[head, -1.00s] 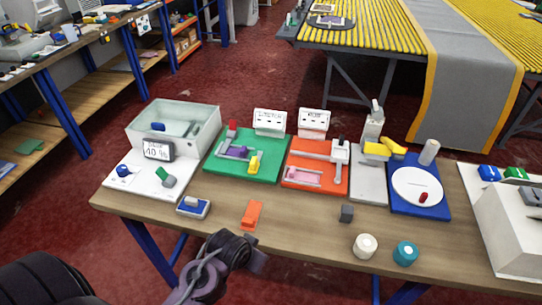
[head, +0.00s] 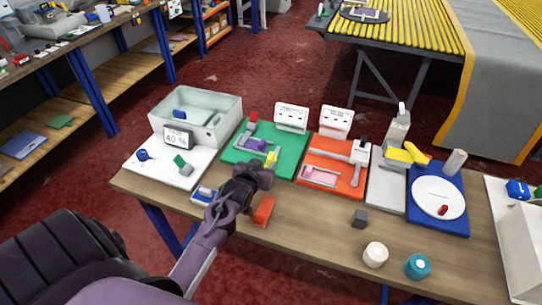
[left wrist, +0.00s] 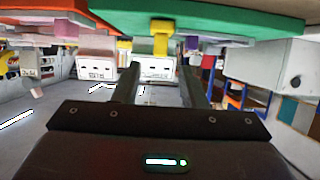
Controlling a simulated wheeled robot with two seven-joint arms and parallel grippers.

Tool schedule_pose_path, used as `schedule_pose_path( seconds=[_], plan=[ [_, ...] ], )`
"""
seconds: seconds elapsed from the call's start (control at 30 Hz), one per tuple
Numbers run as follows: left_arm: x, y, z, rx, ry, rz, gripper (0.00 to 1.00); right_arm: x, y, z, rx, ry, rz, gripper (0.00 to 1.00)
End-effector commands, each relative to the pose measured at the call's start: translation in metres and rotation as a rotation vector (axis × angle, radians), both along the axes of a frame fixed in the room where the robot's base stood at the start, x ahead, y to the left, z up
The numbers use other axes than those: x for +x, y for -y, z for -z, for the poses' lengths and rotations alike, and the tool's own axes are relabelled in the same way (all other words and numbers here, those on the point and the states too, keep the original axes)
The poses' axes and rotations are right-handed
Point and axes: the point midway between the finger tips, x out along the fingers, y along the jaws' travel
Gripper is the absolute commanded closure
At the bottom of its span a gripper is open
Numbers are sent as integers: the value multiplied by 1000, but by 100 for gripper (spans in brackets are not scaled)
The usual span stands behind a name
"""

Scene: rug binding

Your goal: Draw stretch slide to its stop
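The green board (head: 292,142) carries a grey and purple fixture (head: 251,144) and a yellow handle-like block (head: 271,158). The red-orange board (head: 340,188) carries a pink block (head: 321,174) and a pale bar with a dark knob (head: 357,152). No label shows which part is the stretch slide. My left gripper (head: 256,170) is just in front of the green board, below the yellow block. In the left wrist view its fingers (left wrist: 159,84) are apart with nothing between them; the yellow block (left wrist: 160,42) stands beyond them, apart from the fingertips. My right gripper is out of view.
A glass-walled tank (head: 211,121) with a display stands left. An orange block (head: 264,210) and a blue-and-white item (head: 204,195) lie near my left gripper. A blue board with a white disc (head: 430,202) is right.

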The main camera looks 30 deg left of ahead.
Motion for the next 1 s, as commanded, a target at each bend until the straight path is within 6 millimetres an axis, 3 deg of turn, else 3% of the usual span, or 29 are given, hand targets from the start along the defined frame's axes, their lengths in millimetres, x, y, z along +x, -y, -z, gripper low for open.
schedule_pose_path(
  seconds=[0.5, 0.93, 1.0],
  plan=[
    [59, -14, 24, 1, 0, 0, 62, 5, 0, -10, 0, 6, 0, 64],
    [67, -16, 29, 1, -1, 0, 62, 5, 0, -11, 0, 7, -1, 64],
    [67, -16, 28, 1, -1, 0, 68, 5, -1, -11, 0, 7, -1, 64]
  ],
)
